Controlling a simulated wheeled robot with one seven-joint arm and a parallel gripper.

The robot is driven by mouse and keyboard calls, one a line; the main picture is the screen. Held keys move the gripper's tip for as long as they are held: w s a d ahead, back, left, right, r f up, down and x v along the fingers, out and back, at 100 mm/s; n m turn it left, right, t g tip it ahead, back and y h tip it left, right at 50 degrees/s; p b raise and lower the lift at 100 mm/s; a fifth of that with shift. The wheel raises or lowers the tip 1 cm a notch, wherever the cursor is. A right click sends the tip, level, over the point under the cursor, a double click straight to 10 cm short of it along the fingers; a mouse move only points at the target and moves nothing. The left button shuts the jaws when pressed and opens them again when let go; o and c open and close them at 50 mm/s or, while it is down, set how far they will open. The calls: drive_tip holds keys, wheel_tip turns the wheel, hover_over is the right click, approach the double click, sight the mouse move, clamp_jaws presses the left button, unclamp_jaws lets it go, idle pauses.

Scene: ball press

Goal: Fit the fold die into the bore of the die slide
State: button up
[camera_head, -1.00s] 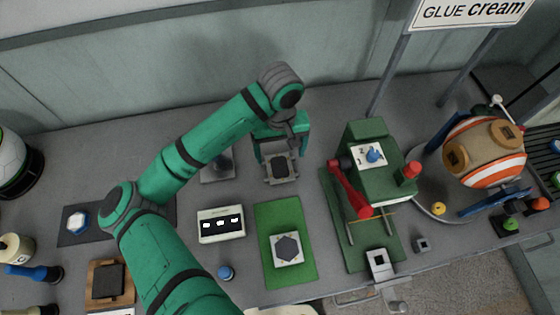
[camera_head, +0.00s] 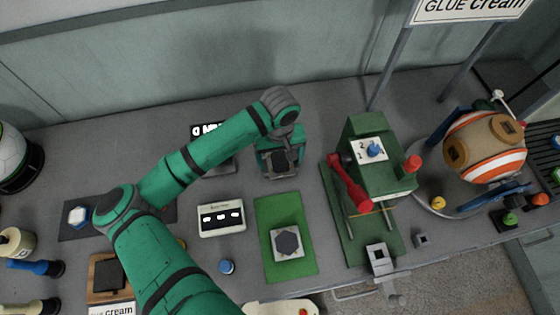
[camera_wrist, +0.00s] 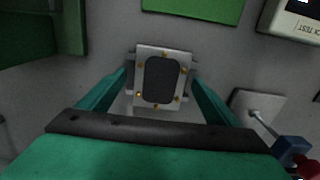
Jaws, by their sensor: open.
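A small grey block with a dark square opening (camera_head: 421,240), which looks like the fold die, sits on the table right of the green press's base. A larger grey block with a square hole (camera_head: 378,258), which looks like the die slide, is at the front end of the press. Whether the fingers touch the plate cannot be told. Neither block shows in the wrist view.
The green press (camera_head: 375,185) has a red lever (camera_head: 350,185). A green mat with a hexagon-marked block (camera_head: 287,243) lies between it and a white lamp box (camera_head: 221,218). A striped drum (camera_head: 485,150) stands at the right. The table's front edge is close to the blocks.

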drive_tip(key=c, duration=1.3)
drive_tip(key=shift+r, duration=0.15)
